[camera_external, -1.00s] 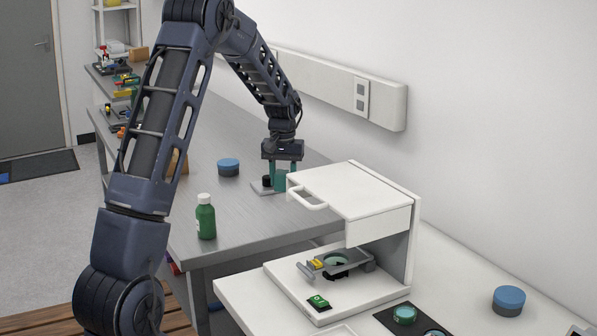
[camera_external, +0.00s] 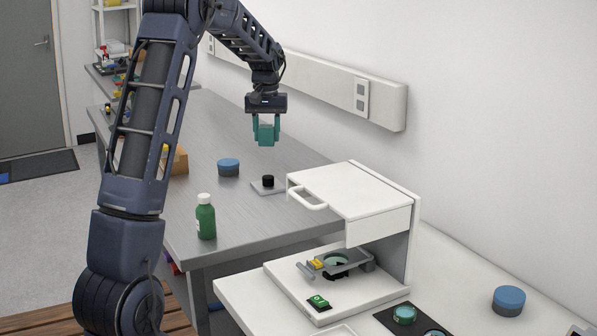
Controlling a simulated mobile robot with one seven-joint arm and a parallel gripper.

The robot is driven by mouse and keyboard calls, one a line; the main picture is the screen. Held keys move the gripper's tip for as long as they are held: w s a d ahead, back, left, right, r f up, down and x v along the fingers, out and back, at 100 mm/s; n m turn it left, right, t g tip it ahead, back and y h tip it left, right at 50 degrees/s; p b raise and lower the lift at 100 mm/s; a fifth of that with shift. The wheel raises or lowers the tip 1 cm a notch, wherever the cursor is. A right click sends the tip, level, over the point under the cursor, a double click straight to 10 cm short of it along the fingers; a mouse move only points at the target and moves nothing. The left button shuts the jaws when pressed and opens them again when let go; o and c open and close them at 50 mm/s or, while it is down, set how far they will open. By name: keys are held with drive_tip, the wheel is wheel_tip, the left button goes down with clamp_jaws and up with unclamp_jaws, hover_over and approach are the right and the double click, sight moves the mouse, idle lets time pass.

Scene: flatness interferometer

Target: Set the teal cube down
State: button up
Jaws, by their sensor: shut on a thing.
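The teal cube (camera_external: 266,136) is between the fingers of my gripper (camera_external: 266,131), held in the air above the grey metal bench (camera_external: 240,205). My gripper points down and is shut on the cube. The cube is clear of the bench top. A small flat plate (camera_external: 262,188) with a black knob (camera_external: 268,180) lies on the bench below and is now in plain view.
A blue-lidded round tin (camera_external: 228,167) and a green bottle (camera_external: 206,218) stand on the bench. A brown box (camera_external: 178,160) is at its left. The white instrument (camera_external: 350,190) with a raised hood stands at the right.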

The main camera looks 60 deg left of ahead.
drive_tip(key=s+a+n, duration=0.6)
drive_tip(key=s+a, duration=1.4)
drive_tip(key=s, duration=0.1)
wheel_tip(320, 180, down, 20)
drive_tip(key=shift+s+d+r, duration=0.1)
drive_tip(key=shift+s, duration=0.05)
drive_tip(key=o, duration=1.1)
drive_tip(key=shift+o, duration=0.2)
wheel_tip(320, 180, up, 12)
